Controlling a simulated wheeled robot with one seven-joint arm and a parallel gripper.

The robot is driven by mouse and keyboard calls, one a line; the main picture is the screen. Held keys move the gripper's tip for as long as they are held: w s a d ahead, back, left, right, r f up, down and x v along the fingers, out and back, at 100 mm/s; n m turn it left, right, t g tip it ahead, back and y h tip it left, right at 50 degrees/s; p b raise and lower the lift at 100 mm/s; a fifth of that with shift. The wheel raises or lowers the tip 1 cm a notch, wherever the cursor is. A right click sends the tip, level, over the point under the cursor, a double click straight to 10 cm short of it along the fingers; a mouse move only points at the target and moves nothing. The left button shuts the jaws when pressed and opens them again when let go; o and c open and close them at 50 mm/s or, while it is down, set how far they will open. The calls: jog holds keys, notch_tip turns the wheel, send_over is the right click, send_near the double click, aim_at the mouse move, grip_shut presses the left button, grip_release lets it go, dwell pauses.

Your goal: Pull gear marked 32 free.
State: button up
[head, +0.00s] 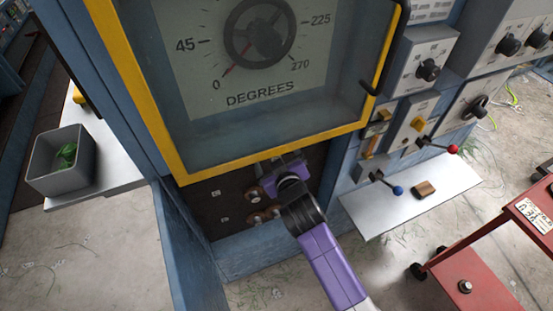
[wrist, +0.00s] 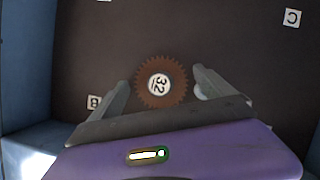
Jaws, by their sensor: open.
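The gear marked 32 (wrist: 147,98) is a rust-brown toothed disc with a white centre label, seen in the wrist view against a dark panel (wrist: 215,35). My gripper (wrist: 160,78) is open, with one grey finger on each side of the gear. A gap shows between each finger and the teeth, and the gear is not gripped. In the head view my gripper (head: 272,168) reaches to the dark panel below the dial case. Several brown round parts show near it there, but I cannot read which one is marked 32.
A yellow-framed dial case (head: 150,110) hangs just above my gripper. A blue door or side panel (head: 188,245) stands at the left of the recess. White labels B (wrist: 94,101) and C (wrist: 292,17) are on the panel. A shelf (head: 400,208) with levers is at right.

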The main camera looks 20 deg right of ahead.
jog(key=c, duration=1.4)
jog(key=shift+c, duration=0.2)
jog(key=shift+s+p, duration=0.35)
jog(key=shift+s, duration=0.85)
jog(key=shift+s+p, duration=0.4)
jog(key=shift+s, duration=2.1)
